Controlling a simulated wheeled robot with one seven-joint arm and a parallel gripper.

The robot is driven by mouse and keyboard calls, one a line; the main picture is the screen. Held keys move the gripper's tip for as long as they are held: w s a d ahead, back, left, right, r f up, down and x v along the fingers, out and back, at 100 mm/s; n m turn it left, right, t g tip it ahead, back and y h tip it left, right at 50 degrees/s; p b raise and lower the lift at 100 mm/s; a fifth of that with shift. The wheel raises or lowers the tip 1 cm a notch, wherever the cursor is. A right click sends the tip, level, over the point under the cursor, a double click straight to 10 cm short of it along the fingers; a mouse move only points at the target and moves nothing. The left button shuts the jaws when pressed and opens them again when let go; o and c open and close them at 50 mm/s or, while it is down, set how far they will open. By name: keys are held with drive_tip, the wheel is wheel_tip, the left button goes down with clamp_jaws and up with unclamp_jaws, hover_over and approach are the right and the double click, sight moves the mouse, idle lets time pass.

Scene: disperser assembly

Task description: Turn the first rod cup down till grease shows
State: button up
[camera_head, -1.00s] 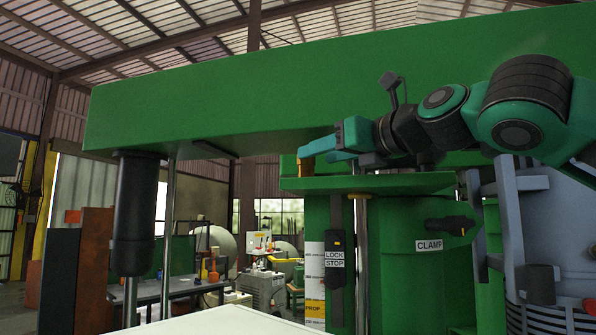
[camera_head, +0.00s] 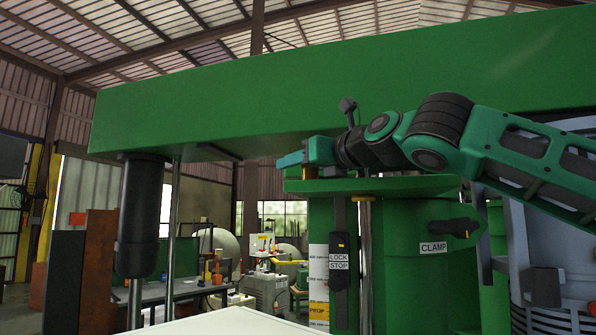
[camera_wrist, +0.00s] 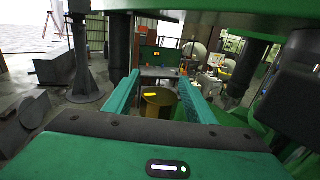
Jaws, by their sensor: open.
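A brass-coloured round cup (camera_wrist: 158,107), with a bright yellow patch on its top, shows between my gripper's two fingers in the wrist view. I cannot tell whether the patch is grease or whether the fingers are level with the cup. My gripper (camera_head: 297,157) is open, with its teal fingers (camera_wrist: 160,77) spread apart and no contact visible. In the head view it is above the left end of the green plate on the column, under the long green beam.
The green beam (camera_head: 330,85) runs just above my arm. Below are a steel rod (camera_head: 364,250) with a brass collar, a LOCK STOP plate (camera_head: 339,262) and a CLAMP lever (camera_head: 452,227). A black cylinder (camera_head: 141,215) hangs at left. A workbench stands behind.

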drive_tip(key=c, duration=1)
drive_tip(key=shift+m+t+h, duration=0.4)
drive_tip(key=shift+h, duration=0.1)
drive_tip(key=shift+c, duration=0.2)
drive_tip(key=shift+w+d+m+t+h, duration=0.2)
drive_tip(key=shift+m+t+h, duration=0.1)
drive_tip(key=shift+m+h, duration=0.15)
drive_tip(key=shift+r, duration=0.1)
drive_tip(key=o, duration=1)
drive_tip(key=shift+o, duration=0.2)
drive_tip(key=shift+s, duration=0.1)
drive_tip(key=v, duration=1)
drive_tip(key=shift+s+d, duration=0.2)
